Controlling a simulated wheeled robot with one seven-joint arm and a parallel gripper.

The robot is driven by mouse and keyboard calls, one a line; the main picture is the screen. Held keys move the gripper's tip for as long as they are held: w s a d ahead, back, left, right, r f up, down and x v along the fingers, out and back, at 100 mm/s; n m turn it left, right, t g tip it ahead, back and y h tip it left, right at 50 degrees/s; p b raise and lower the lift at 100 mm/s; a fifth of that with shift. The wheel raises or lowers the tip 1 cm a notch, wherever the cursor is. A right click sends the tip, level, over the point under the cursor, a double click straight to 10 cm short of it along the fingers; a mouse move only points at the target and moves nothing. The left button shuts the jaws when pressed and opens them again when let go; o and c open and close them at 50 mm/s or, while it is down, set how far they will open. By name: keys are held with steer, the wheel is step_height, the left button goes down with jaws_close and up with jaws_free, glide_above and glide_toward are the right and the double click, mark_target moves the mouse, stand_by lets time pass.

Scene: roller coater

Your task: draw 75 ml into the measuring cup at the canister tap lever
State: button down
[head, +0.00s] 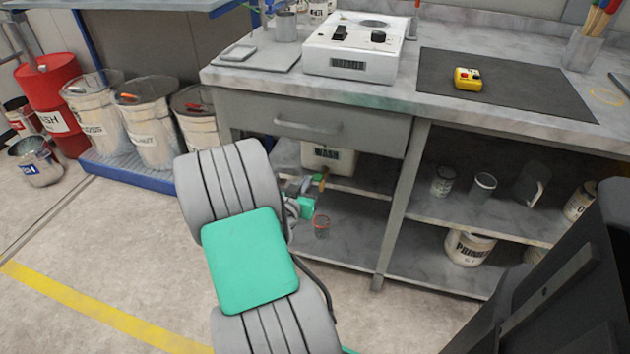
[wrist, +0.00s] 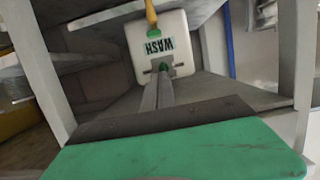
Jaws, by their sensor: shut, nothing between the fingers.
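The white canister marked WASH (head: 327,158) stands on the shelf under the drawer. It also shows in the wrist view (wrist: 160,45), with its label upside down. Its tap (head: 319,181) has a yellow part and a green part; the tap also shows at the top of the wrist view (wrist: 151,14). The clear measuring cup (head: 322,227) with a reddish rim stands on the lower shelf, below the tap; its fill is too small to read. My gripper (wrist: 162,70) is shut and empty, its tips in front of the canister. My arm hides part of it in the head view.
The cabinet's upright post (head: 394,205) stands right of the cup. The drawer (head: 315,124) and worktop overhang the shelf. A primer tin (head: 470,248) and several small containers stand in the right bay. White buckets (head: 150,125) stand on a blue pallet at left.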

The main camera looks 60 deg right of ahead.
steer(key=b, duration=0.1)
glide_toward(321, 173)
steer(key=d+r, duration=0.3)
steer(key=r, duration=0.1)
steer(key=f, duration=0.1)
steer(key=f+b, duration=0.1)
steer(key=f, duration=0.1)
steer(key=shift+w+d+f+b, duration=0.15)
steer(key=shift+w+d+b, duration=0.2)
steer(key=shift+w+b, duration=0.05)
steer(key=f+b, duration=0.1)
steer(key=a+f+b, duration=0.1)
steer(key=b, duration=0.1)
steer(key=shift+f, duration=0.4)
steer(key=shift+s, duration=0.1)
stand_by(3.7)
